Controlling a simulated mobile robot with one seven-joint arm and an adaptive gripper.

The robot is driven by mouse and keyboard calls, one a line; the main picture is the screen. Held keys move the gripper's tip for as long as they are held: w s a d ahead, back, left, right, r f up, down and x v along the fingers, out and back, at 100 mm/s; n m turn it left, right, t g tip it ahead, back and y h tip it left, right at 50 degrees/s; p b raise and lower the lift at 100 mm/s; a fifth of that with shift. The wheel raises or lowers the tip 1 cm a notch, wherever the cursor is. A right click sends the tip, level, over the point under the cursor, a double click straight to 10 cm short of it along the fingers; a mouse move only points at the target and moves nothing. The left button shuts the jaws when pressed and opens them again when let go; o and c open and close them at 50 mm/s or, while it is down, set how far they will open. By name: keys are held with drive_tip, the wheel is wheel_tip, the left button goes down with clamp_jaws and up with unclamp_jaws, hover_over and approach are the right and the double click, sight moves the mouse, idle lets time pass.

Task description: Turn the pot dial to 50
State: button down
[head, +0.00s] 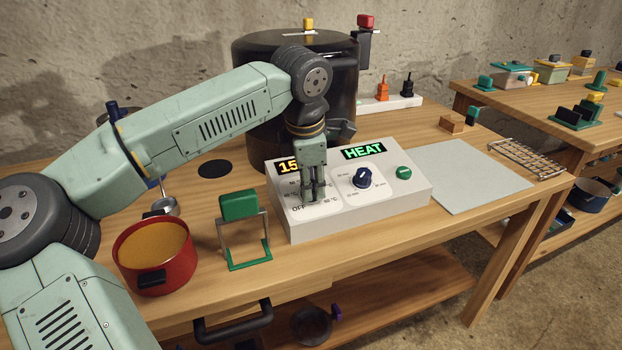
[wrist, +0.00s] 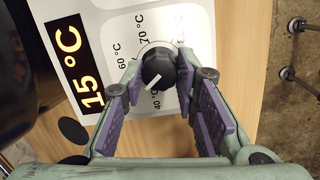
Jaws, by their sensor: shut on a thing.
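The white control box (head: 300,228) stands on the table, with a lit readout (wrist: 77,65) of 15 °C and a green HEAT display (head: 363,152). My gripper (head: 313,192) points down over the box's left dial and is shut on it. In the wrist view the pot dial (wrist: 157,70) is a dark round knob between my two purple-padded fingers. Its white mark points to the lower left, between the 40 °C and 60 °C labels. The 50 label is hidden, apparently behind the left finger. In the head view my fingers cover most of this dial.
A large dark pot (head: 340,85) stands behind the box. A green stand (head: 240,206) and red pot (head: 155,262) are left. A pale mat (head: 480,180) lies right.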

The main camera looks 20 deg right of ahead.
drive_tip(key=shift+m, duration=1.1)
drive_tip(key=c, duration=1.2)
unclamp_jaws()
drive_tip(key=shift+c, duration=0.2)
drive_tip(key=shift+r, duration=0.1)
drive_tip(key=v, duration=1.2)
drive_tip(key=shift+w, duration=0.15)
